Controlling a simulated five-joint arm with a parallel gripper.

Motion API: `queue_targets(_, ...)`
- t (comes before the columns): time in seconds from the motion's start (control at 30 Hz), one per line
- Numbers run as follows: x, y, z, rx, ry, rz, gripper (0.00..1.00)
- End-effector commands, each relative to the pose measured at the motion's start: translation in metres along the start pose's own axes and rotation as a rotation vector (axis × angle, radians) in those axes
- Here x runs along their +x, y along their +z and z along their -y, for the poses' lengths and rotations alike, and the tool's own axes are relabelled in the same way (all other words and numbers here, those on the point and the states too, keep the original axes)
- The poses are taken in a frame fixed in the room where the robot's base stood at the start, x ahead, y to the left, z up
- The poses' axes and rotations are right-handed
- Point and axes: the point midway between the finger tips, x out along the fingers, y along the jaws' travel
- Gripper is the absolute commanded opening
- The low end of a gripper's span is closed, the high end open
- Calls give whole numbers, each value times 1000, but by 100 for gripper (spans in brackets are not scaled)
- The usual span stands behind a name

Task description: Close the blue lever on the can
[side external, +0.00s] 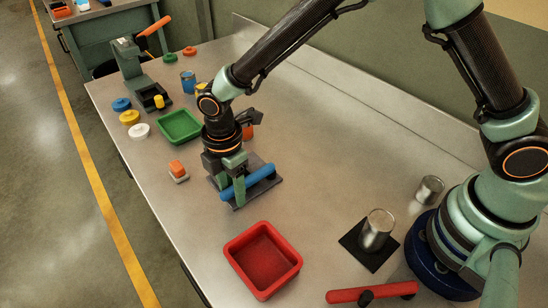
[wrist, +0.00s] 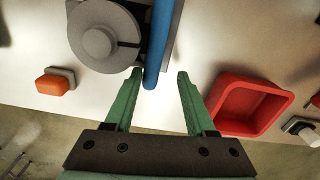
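The blue lever (side external: 260,177) is a long rod on a dark grey base plate (side external: 222,187) at the middle of the table. In the wrist view the blue lever (wrist: 160,45) runs beside a grey round part (wrist: 98,40), which may be the can's top. My gripper (side external: 236,178) is over the plate, pointing down at the lever. In the wrist view my gripper (wrist: 161,74) is open, its green fingers either side of the lever's near end, with gaps showing. I cannot tell whether either finger touches it. My arm hides part of the fixture in the side view.
A red tray (side external: 262,292) stands near the plate, and a green tray (side external: 180,139) lies beyond it. An orange block (side external: 177,168) is to the left.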

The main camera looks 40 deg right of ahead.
Motion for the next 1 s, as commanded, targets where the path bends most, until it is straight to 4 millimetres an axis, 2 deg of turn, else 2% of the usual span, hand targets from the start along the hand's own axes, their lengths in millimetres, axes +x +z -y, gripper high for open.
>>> queue_targets(0.2, -1, 0, 0, -1, -1, 0, 55)
queue_targets(0.33, -12, -1, 0, -1, 3, -1, 55)
queue_targets(0.8, -100, 0, 0, 0, 3, -2, 55)
queue_targets(1.0, -118, 0, 0, 0, 1, -1, 55)
